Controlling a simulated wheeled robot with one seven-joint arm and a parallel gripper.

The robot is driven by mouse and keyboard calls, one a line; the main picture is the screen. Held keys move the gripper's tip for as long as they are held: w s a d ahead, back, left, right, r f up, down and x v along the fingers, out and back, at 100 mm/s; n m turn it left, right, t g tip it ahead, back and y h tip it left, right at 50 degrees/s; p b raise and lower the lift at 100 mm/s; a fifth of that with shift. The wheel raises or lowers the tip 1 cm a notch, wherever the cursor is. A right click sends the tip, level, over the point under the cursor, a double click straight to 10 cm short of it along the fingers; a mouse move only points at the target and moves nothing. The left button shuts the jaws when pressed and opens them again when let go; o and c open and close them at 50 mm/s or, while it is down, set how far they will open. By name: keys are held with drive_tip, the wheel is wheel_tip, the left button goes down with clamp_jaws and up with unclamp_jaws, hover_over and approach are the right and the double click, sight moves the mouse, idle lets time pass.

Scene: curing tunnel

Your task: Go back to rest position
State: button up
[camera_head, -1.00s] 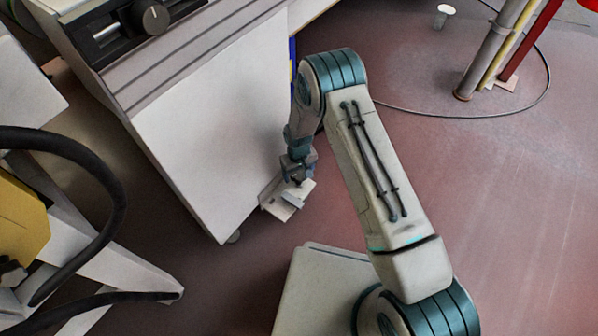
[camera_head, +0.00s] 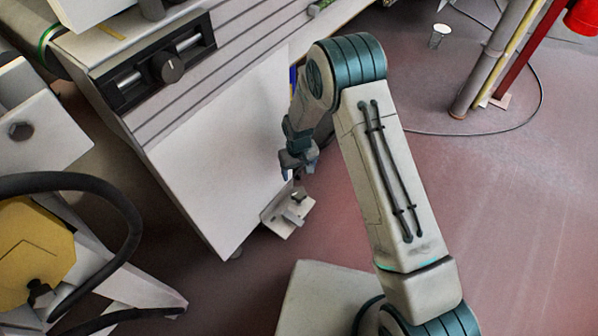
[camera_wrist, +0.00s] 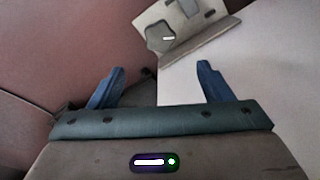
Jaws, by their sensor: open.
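My gripper (camera_head: 299,172) is at the end of my bent arm, beside the white side panel of the machine. In the wrist view its two blue fingers (camera_wrist: 161,85) are spread apart with nothing between them. A small pale bracket (camera_head: 287,213) sticks out near the lower right edge of the panel, below my gripper. The bracket also shows at the top of the wrist view (camera_wrist: 197,42), apart from the fingers, with a dark rounded piece and slots on it.
The machine's white panel (camera_head: 220,150) stands close left of my arm, with a black dial (camera_head: 169,67) above it. A black hose (camera_head: 70,182) and yellow part (camera_head: 35,255) are at left. A grey post (camera_head: 490,65), red post and thin floor cable are at upper right. Reddish floor at right is clear.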

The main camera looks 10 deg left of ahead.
idle(0.4)
drive_tip(key=d+r+m+p, duration=0.1)
drive_tip(key=d+r+p, duration=0.45)
drive_tip(key=r, duration=0.85)
drive_tip(key=s+d+r+m+t+p, duration=0.1)
drive_tip(key=d+r+p, duration=0.45)
drive_tip(key=r, duration=0.75)
drive_tip(key=d+r+m+p, duration=0.2)
drive_tip(key=d+r+p, duration=0.3)
drive_tip(key=r, duration=0.9)
drive_tip(key=s+d+r+m+p, duration=0.1)
drive_tip(key=s+d+r+p, duration=0.3)
drive_tip(key=r, duration=0.5)
drive_tip(key=s+d+r+m+t+p, duration=0.1)
drive_tip(key=s+d+r+p, duration=0.4)
drive_tip(key=s+r+p, duration=0.2)
drive_tip(key=s+d+r+m+p, duration=0.1)
drive_tip(key=s+d+r+p, duration=0.3)
drive_tip(key=r, duration=0.8)
drive_tip(key=s+p, duration=0.2)
drive_tip(key=s, duration=0.1)
drive_tip(key=shift+d+m+t, duration=0.2)
drive_tip(key=shift+m+t, duration=0.2)
drive_tip(key=shift+r, duration=0.1)
drive_tip(key=shift+c, duration=0.3)
